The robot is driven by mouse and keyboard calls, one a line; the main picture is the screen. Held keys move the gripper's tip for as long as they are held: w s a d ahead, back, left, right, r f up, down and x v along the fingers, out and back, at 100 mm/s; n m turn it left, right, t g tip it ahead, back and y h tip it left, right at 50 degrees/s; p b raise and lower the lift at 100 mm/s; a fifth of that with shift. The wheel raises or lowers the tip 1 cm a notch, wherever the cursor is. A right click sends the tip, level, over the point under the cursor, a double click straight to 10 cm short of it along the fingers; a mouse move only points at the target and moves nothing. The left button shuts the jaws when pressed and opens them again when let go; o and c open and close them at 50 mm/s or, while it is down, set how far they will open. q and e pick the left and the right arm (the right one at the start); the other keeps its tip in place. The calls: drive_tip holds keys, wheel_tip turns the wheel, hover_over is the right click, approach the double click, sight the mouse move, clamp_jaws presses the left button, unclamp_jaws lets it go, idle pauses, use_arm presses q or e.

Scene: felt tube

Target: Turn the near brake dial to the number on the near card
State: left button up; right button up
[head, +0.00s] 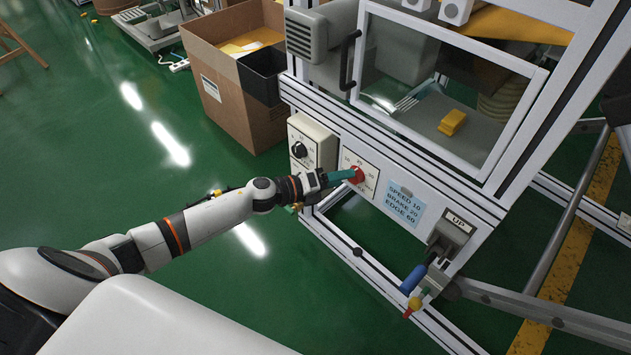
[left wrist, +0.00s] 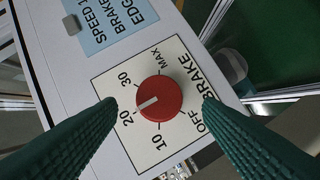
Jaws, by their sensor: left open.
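The brake dial is a red knob (left wrist: 159,98) on a white plate marked OFF, 10, 20, 30, MAX. Its white pointer line points at about 20 in the left wrist view. In the head view the red dial (head: 356,174) is partly behind my fingers. The light blue card (head: 405,204) right of it reads SPEED 10, BRAKE 20, EDGE 60; the card (left wrist: 104,24) is cut off in the left wrist view. My left gripper (left wrist: 159,112) is open, with one green ribbed finger on each side of the dial; I cannot tell whether they touch it. My right gripper is not in view.
A black speed-type dial (head: 299,150) sits on a box left of the brake plate. An UP switch (head: 456,224) and a blue-handled lever (head: 413,279) are on the right. A cardboard box (head: 235,100) stands behind left.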

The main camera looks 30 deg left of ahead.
use_arm(q)
drive_tip(key=v, duration=0.9)
drive_tip(key=shift+s+a, duration=0.15)
drive_tip(key=shift+s, duration=0.05)
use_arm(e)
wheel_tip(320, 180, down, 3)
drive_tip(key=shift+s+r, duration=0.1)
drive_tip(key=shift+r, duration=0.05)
use_arm(q)
drive_tip(key=shift+r, duration=0.1)
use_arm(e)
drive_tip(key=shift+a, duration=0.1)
